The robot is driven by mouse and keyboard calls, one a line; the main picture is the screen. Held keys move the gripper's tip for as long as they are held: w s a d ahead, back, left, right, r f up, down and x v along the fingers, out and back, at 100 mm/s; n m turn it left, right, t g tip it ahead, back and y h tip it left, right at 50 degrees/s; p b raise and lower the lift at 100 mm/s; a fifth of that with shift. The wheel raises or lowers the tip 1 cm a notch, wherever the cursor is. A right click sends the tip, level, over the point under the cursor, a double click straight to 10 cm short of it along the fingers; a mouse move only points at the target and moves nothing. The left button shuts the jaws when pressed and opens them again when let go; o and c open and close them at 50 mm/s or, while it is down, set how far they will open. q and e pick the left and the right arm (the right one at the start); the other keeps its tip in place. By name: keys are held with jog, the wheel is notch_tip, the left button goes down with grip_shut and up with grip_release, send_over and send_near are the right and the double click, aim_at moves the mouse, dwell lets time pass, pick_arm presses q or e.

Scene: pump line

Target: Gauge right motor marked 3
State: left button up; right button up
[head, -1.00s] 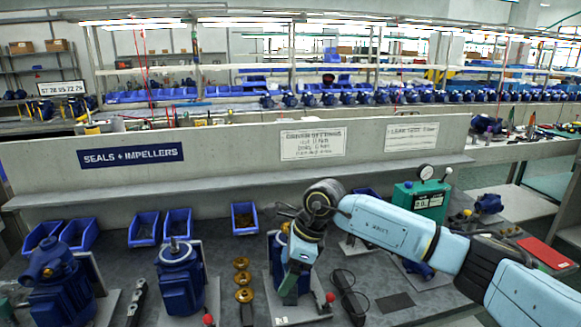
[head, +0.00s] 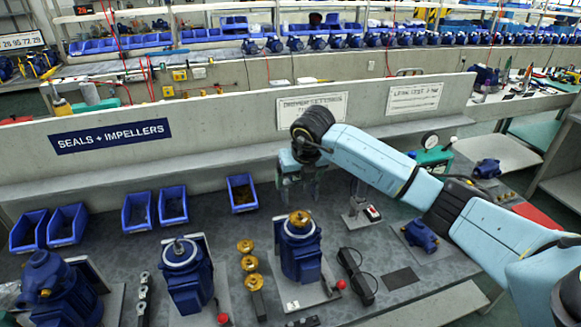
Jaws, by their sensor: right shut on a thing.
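The rightmost of the upright blue motors in the front row (head: 301,258) stands on a grey plate with a brass piece (head: 299,221) on its top. My left gripper is not in view.
Two more blue units, a motor (head: 187,278) and a pump (head: 55,290), stand to the left. Brass parts (head: 248,264) lie between motors. Blue bins (head: 242,194) line the back. A green box with a dial (head: 430,150) and black glasses-like item (head: 356,275) are right.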

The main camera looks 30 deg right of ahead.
aim_at(298, 212)
jog(key=shift+s+f, duration=0.15)
jog(key=shift+f, duration=0.25)
jog(key=shift+s+f+b, duration=0.1)
jog(key=shift+f+b, duration=0.6)
jog(key=shift+f, duration=0.05)
jog(key=shift+f+b, duration=2.6)
jog(key=shift+f, duration=1)
jog(key=shift+f, duration=0.15)
jog(key=o, duration=1.1)
jog(key=shift+c, duration=0.2)
